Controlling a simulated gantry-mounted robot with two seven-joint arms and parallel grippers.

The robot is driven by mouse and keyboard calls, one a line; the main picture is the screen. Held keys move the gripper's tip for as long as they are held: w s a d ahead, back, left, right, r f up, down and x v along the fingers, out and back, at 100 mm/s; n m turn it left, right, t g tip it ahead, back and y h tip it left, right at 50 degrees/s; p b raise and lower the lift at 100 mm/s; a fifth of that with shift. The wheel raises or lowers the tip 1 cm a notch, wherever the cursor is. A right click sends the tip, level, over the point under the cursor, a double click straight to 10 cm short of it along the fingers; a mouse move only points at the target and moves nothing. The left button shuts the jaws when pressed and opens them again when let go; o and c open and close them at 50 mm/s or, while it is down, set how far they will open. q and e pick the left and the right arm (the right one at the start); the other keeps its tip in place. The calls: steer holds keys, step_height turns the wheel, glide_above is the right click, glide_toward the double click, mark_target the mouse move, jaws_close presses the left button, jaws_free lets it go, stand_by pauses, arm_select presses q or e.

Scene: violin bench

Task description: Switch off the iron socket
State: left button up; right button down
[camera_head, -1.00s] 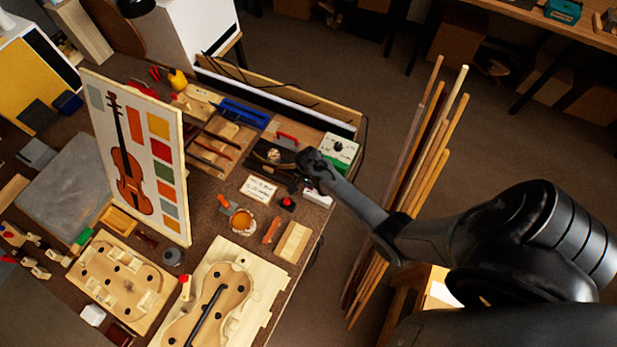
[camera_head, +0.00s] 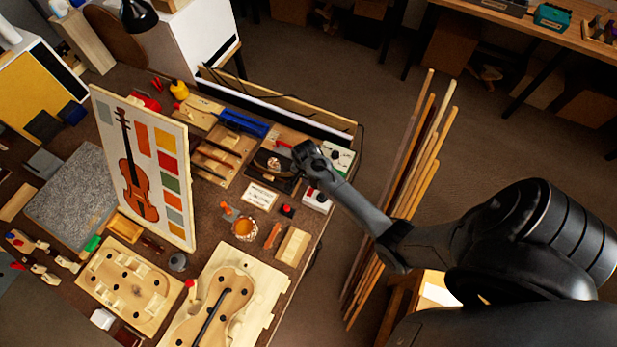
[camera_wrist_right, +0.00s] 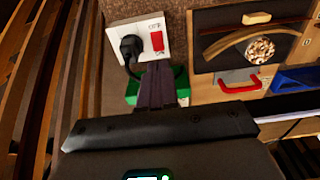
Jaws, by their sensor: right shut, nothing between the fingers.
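The iron socket is a white box (camera_head: 317,200) at the right edge of the bench in the head view. In the right wrist view the socket (camera_wrist_right: 138,42) shows a black plug (camera_wrist_right: 131,50) on its left and a red switch (camera_wrist_right: 157,41) on its right, with small lettering above. My right gripper (camera_wrist_right: 157,70) is shut and empty, its fingertips just below the switch in that picture; whether they touch it I cannot tell. In the head view the right wrist (camera_head: 308,158) is over the bench's right edge and hides the fingers. My left gripper is not in view.
A green-sided box (camera_head: 340,157) stands behind my right wrist and shows partly behind the fingers (camera_wrist_right: 182,82). A dark tray with a red handle (camera_wrist_right: 238,84) beside it lies close by. Upright wooden strips (camera_head: 420,165) stand right of the bench. A violin picture board (camera_head: 145,165) stands left.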

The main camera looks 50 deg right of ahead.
steer(key=shift+a+r, duration=0.15)
steer(key=shift+r, duration=1.4)
steer(key=s+a+n+g+p, duration=0.1)
steer(key=s+a+n+p, duration=0.2)
steer(key=s, duration=1.2)
steer(key=a+r+n+t+p, duration=0.1)
steer(key=a+r+n, duration=0.3)
steer(key=r, duration=0.3)
steer(key=s+a+r+n+t+p, duration=0.1)
steer(key=a+r+n, duration=0.3)
steer(key=r, duration=0.4)
steer(key=a+r+n+t+p, duration=0.1)
steer(key=a+r+n+t, duration=0.1)
steer(key=a+r+n, duration=0.3)
step_height(320, 180, up, 3)
steer(key=shift+s+f+n+y, duration=0.1)
steer(key=shift+s+n+y, duration=0.3)
steer(key=shift+n, duration=0.2)
steer(key=shift+d, duration=0.1)
